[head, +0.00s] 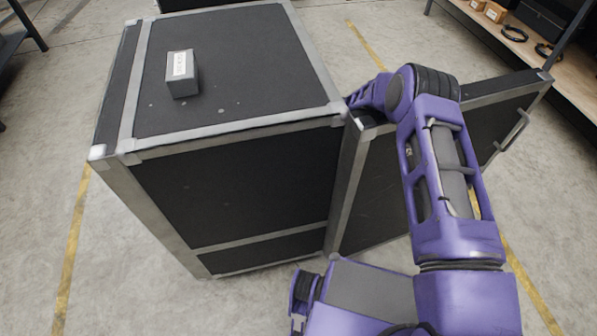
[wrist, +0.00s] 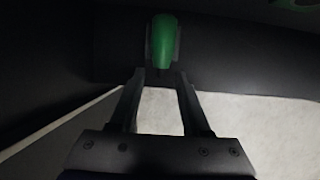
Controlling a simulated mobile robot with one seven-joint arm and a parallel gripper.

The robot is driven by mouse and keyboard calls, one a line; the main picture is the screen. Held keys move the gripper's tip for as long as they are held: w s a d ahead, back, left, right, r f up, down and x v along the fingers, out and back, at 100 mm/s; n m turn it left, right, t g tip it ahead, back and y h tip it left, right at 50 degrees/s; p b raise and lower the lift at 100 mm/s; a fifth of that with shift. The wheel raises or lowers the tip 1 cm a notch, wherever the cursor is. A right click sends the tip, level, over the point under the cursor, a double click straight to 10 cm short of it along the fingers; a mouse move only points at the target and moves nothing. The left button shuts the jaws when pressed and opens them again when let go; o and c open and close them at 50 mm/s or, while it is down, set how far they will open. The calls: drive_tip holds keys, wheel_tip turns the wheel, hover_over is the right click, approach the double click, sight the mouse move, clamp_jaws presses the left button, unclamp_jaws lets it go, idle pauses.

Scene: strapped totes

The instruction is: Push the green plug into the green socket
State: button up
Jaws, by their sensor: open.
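In the wrist view, a rounded green piece (wrist: 163,40), seemingly the green plug, lies at the far end of my gripper (wrist: 163,66). The fingertips stand on either side of it, and the jaws are open; whether they touch it I cannot tell. Another green part (wrist: 293,3) shows at the top right edge, cut off by the frame; I cannot tell whether it is the green socket. In the head view neither green thing shows, and my gripper is hidden behind the case and its panel.
A large black case (head: 240,185) with metal edges fills the middle of the head view. A hinged black panel (head: 385,190) with a handle stands open at its right. A small grey box (head: 183,84) sits on top. A shelf (head: 545,50) stands at the far right.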

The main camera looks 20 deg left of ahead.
clamp_jaws()
drive_tip(key=shift+r, duration=0.1)
idle(0.3)
drive_tip(key=shift+w+d+r, duration=0.2)
drive_tip(key=shift+r, duration=0.25)
wheel_tip(320, 180, up, 6)
drive_tip(key=w+d, duration=0.5)
drive_tip(key=d, duration=0.3)
drive_tip(key=w+d+b, duration=0.1)
drive_tip(key=w+d, duration=0.4)
drive_tip(key=d, duration=0.3)
drive_tip(key=shift+d, duration=0.35)
